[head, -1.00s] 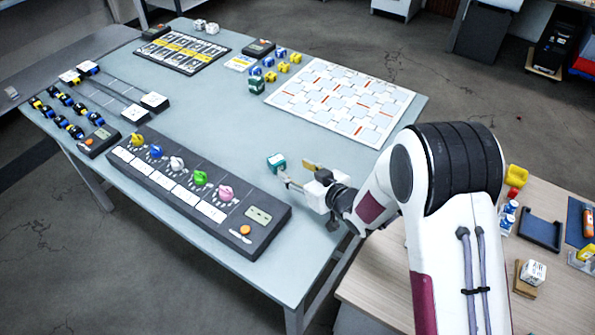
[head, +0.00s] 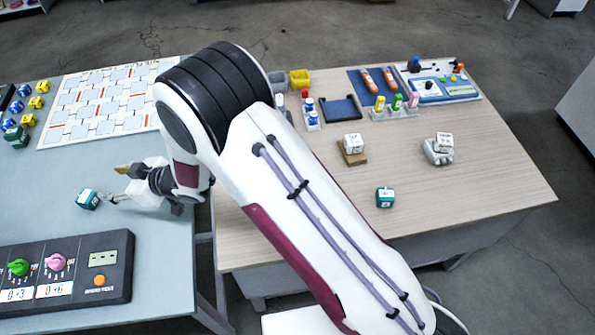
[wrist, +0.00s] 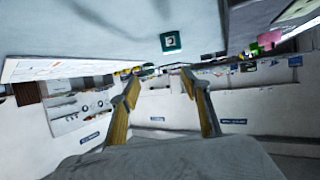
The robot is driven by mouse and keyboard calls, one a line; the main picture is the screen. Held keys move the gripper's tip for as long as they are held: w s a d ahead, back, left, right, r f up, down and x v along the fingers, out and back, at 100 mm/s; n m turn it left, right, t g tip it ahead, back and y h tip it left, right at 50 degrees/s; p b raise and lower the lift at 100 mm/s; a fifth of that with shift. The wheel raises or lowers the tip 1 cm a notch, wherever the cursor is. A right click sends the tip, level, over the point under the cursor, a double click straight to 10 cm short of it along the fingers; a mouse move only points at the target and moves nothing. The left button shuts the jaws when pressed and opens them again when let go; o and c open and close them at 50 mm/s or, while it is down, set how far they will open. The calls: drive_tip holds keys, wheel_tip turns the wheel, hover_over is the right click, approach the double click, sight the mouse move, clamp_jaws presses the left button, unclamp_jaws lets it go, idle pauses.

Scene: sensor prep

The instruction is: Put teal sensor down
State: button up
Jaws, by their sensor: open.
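A teal sensor cube (head: 87,198) with a white face rests on the blue-grey table, just left of my gripper. My gripper (head: 112,182) is low over that table near its right edge, its fingers spread and pointing left. In the wrist view, my open fingertips (wrist: 158,76) have nothing between them. The teal cube (wrist: 171,42) is beyond them on the table, apart from both fingers. A second teal cube (head: 385,197) stands on the wooden table at the right.
A black control panel (head: 75,268) with knobs lies in front of the teal cube. A white patterned board (head: 105,101) lies behind. A gap separates the two tables.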

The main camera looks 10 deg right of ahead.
drive_tip(key=w+d+r+m+t+h, duration=0.2)
drive_tip(key=w+d+r, duration=0.2)
drive_tip(key=d+r, duration=0.3)
drive_tip(key=w+d+r+m+t+h, duration=0.1)
drive_tip(key=w+d+r+h, duration=0.3)
drive_tip(key=d, duration=0.6)
drive_tip(key=s+d+r+m+h, duration=0.1)
drive_tip(key=s+d+r+m, duration=0.1)
drive_tip(key=d+r, duration=0.45)
drive_tip(key=s+d+r+m+h, duration=0.2)
drive_tip(key=s+d+r, duration=0.1)
drive_tip(key=d, duration=0.7)
drive_tip(key=s+d+r+m+g+h, duration=0.1)
drive_tip(key=s+d+r+m+h, duration=0.2)
drive_tip(key=s+d, duration=1)
drive_tip(key=s+d+m+g, duration=0.2)
drive_tip(key=s+d+m, duration=0.1)
drive_tip(key=s, duration=1.2)
drive_tip(key=shift+s+d+f, duration=0.4)
drive_tip(key=shift+d, duration=0.3)
